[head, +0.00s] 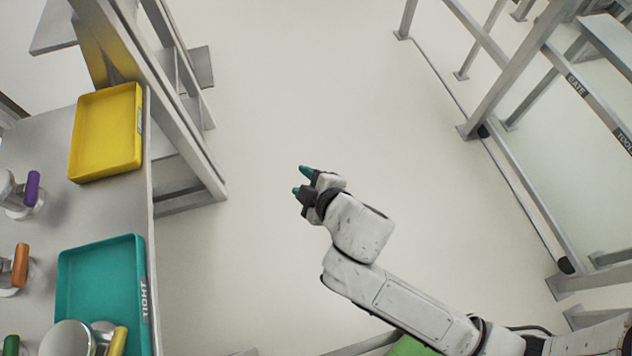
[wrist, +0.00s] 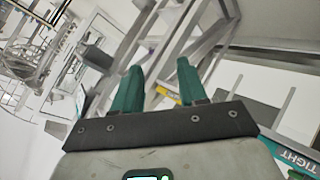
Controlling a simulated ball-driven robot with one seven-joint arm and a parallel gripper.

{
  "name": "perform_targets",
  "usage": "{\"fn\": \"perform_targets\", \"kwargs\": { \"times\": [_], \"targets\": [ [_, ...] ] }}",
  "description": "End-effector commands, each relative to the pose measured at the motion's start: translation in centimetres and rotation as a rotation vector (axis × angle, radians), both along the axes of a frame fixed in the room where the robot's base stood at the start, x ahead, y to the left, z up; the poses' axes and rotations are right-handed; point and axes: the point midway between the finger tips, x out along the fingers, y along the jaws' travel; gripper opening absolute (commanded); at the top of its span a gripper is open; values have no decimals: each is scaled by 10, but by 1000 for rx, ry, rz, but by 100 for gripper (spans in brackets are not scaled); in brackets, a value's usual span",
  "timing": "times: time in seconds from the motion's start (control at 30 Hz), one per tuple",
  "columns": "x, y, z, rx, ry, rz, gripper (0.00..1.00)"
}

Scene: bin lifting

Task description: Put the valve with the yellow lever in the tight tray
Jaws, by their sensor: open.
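The valve with the yellow lever (head: 118,341) is at the bottom left of the head view, cut off by the lower edge. Its silver body overlaps the near part of the teal tray labelled TIGHT (head: 100,262). Its round end reaches past the tray's left edge in the picture; I cannot tell whether it rests fully inside. My gripper (head: 301,181) is open and empty, over the floor well to the right of the bench. In the wrist view, my gripper (wrist: 160,72) has its teal fingers apart. The tray's TIGHT label (wrist: 297,160) shows at lower right.
A yellow tray (head: 107,135) sits farther along the bench and looks empty. Valves with a purple lever (head: 32,188), an orange lever (head: 20,265) and a green lever (head: 11,345) stand at the left. Metal frames (head: 500,90) stand right; open floor lies between.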

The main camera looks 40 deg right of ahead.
Motion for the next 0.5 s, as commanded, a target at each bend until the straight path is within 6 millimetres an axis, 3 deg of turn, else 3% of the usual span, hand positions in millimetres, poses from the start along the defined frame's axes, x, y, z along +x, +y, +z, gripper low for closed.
{"fn": "perform_targets", "kwargs": {
  "times": [0.03, 0.1, 0.2, 0.4, 0.5],
  "targets": [
    [-14, -25, -8, 53, 81, -112, 42],
    [-40, -52, -21, 134, 207, -259, 42],
    [-82, -76, -35, 250, 383, -445, 42],
    [-153, -86, -44, 419, 655, -678, 42],
    [-172, -85, -43, 460, 730, -731, 42]
  ]
}}
